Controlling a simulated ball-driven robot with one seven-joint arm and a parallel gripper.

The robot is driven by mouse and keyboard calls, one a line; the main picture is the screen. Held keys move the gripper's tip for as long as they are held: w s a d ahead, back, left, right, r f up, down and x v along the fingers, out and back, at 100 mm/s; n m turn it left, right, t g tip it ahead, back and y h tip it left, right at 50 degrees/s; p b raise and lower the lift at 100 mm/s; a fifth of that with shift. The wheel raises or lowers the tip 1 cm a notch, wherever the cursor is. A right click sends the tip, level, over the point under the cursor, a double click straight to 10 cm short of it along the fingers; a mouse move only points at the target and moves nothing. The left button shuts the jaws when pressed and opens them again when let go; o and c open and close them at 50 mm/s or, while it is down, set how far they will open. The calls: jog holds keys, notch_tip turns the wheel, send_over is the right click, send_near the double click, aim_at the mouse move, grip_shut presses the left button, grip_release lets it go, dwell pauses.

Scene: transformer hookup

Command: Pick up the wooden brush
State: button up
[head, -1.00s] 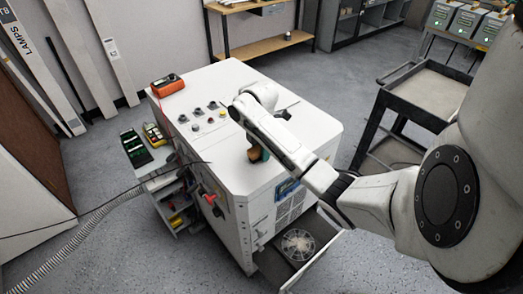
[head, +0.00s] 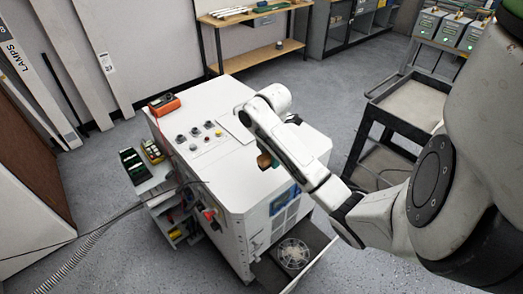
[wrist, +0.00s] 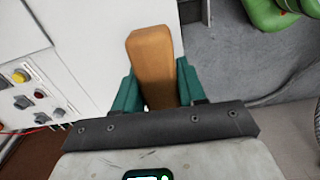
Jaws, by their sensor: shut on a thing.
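The wooden brush (wrist: 152,60) shows in the wrist view as a plain orange-brown block, standing up between two teal fingers. My gripper (wrist: 150,88) is shut on it, one finger against each side. In the head view the brush (head: 263,161) is a small brown patch at the end of my arm, over the white cabinet's top near its front edge. My gripper (head: 273,162) is mostly hidden there behind my wrist. The bristles cannot be made out in either view.
The white cabinet (head: 222,165) carries knobs, an orange meter (head: 164,104) and a flat sheet. An open drawer with a fan (head: 292,254) sticks out at its lower right. A dark cart (head: 410,105) stands right. A grey hose (head: 90,250) crosses lower left.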

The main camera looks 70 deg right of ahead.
jog(key=s+a+r, duration=0.2)
jog(key=s+r, duration=0.1)
jog(key=s, duration=0.4)
jog(key=shift+s+r, duration=0.2)
jog(key=shift+s, duration=0.15)
jog(key=shift+a, duration=0.1)
